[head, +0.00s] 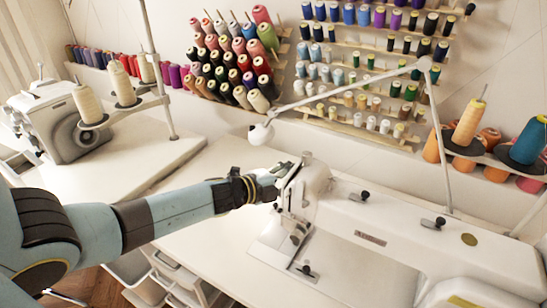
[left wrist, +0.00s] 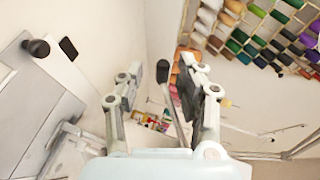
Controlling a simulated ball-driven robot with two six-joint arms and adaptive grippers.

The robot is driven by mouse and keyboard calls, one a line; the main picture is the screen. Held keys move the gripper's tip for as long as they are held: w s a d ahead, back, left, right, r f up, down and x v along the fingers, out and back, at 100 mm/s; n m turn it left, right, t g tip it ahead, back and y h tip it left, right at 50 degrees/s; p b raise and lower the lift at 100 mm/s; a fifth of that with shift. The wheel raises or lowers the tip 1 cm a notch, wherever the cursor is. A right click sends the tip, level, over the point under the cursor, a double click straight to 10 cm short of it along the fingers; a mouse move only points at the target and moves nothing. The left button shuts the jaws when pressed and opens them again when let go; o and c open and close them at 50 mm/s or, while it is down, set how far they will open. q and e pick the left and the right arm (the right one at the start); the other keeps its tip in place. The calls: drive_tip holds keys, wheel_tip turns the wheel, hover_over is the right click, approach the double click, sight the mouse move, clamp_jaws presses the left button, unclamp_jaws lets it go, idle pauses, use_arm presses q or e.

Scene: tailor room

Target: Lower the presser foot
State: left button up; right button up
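The white sewing machine (head: 375,230) stands on the white table at the right of the head view. My left gripper (head: 279,178) is at the left end of its head, close to or touching it. In the left wrist view the two fingers of my left gripper (left wrist: 160,95) stand apart. A thin grey lever with a dark end (left wrist: 173,103) shows between them, nearer the right finger. I cannot tell whether a finger touches it. The presser foot itself is not clearly visible. My right gripper is not in view.
A second machine (head: 70,120) stands on the left table. A white lamp (head: 262,133) hangs just above and behind my left gripper. Thread racks (head: 235,55) cover the back wall, and large cones (head: 468,122) stand at the right. The table (head: 225,225) in front is clear.

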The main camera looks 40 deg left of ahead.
use_arm(q)
drive_tip(key=v, duration=0.9)
drive_tip(key=shift+s, duration=0.4)
drive_tip(key=shift+s+a, duration=0.1)
drive_tip(key=shift+a, duration=0.05)
